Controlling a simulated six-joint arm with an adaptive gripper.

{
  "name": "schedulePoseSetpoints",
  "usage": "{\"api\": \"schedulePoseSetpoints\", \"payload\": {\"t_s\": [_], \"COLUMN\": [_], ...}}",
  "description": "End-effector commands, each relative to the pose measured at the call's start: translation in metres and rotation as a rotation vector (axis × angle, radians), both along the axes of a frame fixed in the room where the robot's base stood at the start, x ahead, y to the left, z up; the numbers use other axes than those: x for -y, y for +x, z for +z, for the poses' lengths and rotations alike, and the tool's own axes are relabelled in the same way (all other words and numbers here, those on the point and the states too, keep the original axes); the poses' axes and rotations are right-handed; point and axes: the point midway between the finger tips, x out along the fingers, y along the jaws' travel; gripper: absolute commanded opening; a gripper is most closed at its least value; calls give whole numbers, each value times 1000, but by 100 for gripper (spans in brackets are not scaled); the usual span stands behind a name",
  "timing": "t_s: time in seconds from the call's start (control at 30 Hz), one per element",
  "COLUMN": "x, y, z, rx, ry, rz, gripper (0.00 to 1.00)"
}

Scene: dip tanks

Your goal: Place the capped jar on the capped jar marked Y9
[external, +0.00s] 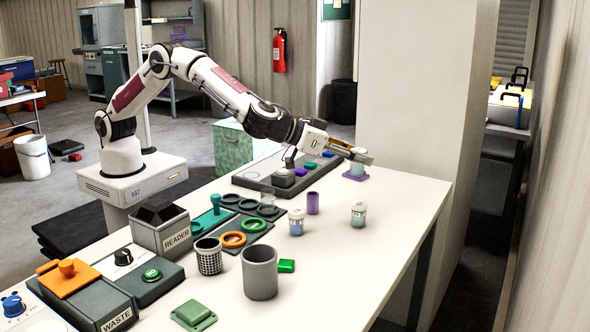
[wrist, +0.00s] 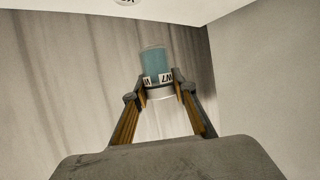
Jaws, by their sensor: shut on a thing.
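My gripper (wrist: 160,92) is shut on a capped jar (wrist: 156,66) with teal contents and a white label band with dark marks. In the external view the gripper (external: 360,157) is at the table's far right, with the held jar (external: 358,151) just above a purple stand (external: 355,175). I cannot tell if jar and stand touch. Two other capped jars stand upright on the table: one with blue contents (external: 296,224) and one with paler contents (external: 358,216). Their labels are too small to read, so I cannot tell which is Y9. A white round top (wrist: 125,2) shows at the wrist view's upper edge.
A dark grey panel (external: 250,181) lies behind. The table's right front is clear.

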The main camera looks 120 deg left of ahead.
Motion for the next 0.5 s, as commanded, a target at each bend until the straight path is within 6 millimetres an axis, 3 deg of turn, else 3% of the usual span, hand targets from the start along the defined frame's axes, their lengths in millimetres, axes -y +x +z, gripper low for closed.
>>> {"api": "schedulePoseSetpoints", "payload": {"t_s": [0.37,0.5], "x": [10,11], "y": [18,17], "z": [31,28], "rx": [2,-2], "ry": [0,1], "rz": [-21,-37], "gripper": [4,4]}}
